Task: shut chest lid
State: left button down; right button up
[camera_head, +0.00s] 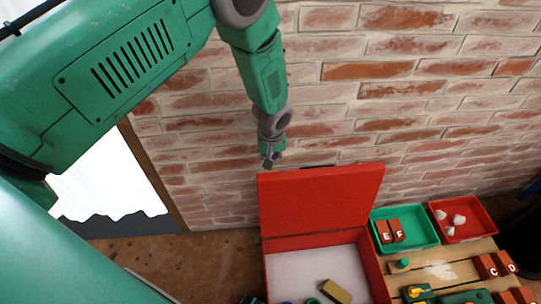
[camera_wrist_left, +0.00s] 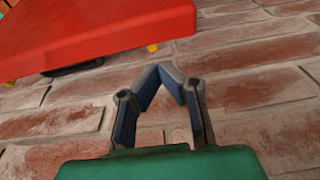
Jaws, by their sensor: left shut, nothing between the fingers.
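The red chest (camera_head: 375,272) stands open, with its lid (camera_head: 320,198) raised and leaning back toward the brick wall. Inside, on the pale floor, lie a tan block (camera_head: 336,291) and a green ring, partly cut off by the frame's lower edge. My left gripper (camera_head: 270,160) hangs just above the lid's top left corner, near the wall. In the left wrist view the lid (camera_wrist_left: 95,30) fills the upper left, and my left gripper (camera_wrist_left: 172,72) has its fingertips together, empty and apart from the lid. My right gripper is not seen.
Right of the chest are a green tray (camera_head: 420,226) with lettered blocks and a red tray (camera_head: 470,232) with white lumps. A wooden board (camera_head: 440,262) with more blocks lies in front. The brick wall (camera_head: 420,110) is close behind the lid.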

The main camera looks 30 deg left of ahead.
pick_arm(q)
jog(key=shift+w+a+f+b, duration=0.1)
jog(key=shift+f+b, duration=0.1)
jog(key=shift+f, duration=0.65)
jog(key=shift+w+a+f+b, duration=0.1)
jog(key=shift+a+f+b, duration=0.05)
jog(key=shift+f, duration=0.75)
jog(key=shift+a+f+b, duration=0.1)
jog(key=shift+f+b, duration=0.1)
jog(key=shift+f, duration=0.65)
